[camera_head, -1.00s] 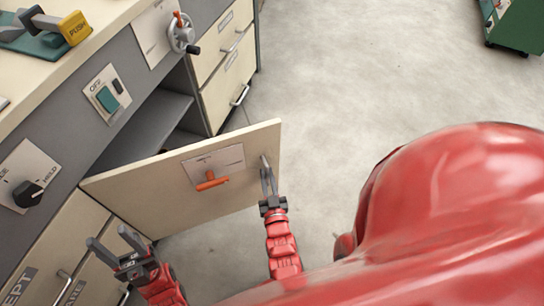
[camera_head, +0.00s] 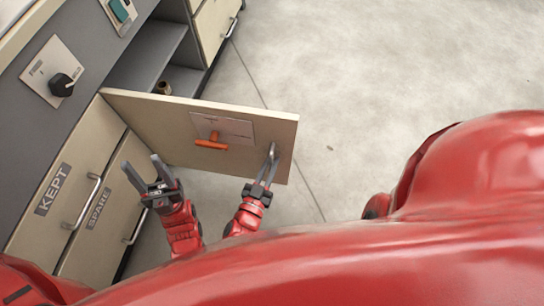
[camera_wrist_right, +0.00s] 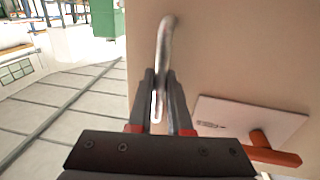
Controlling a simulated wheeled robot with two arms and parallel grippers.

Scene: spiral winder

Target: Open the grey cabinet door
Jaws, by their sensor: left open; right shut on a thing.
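My left gripper (camera_head: 143,168) is open and empty, in front of the drawers and left of the door. Inside the opening, a grey shelf (camera_head: 150,52) and a small brown object (camera_head: 162,88) show.
Drawers labelled KEPT (camera_head: 53,188) and SPARE (camera_head: 98,208) with bar handles stand at the left. A black knob (camera_head: 61,84) is on the grey panel above. The concrete floor (camera_head: 380,70) to the right is clear.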

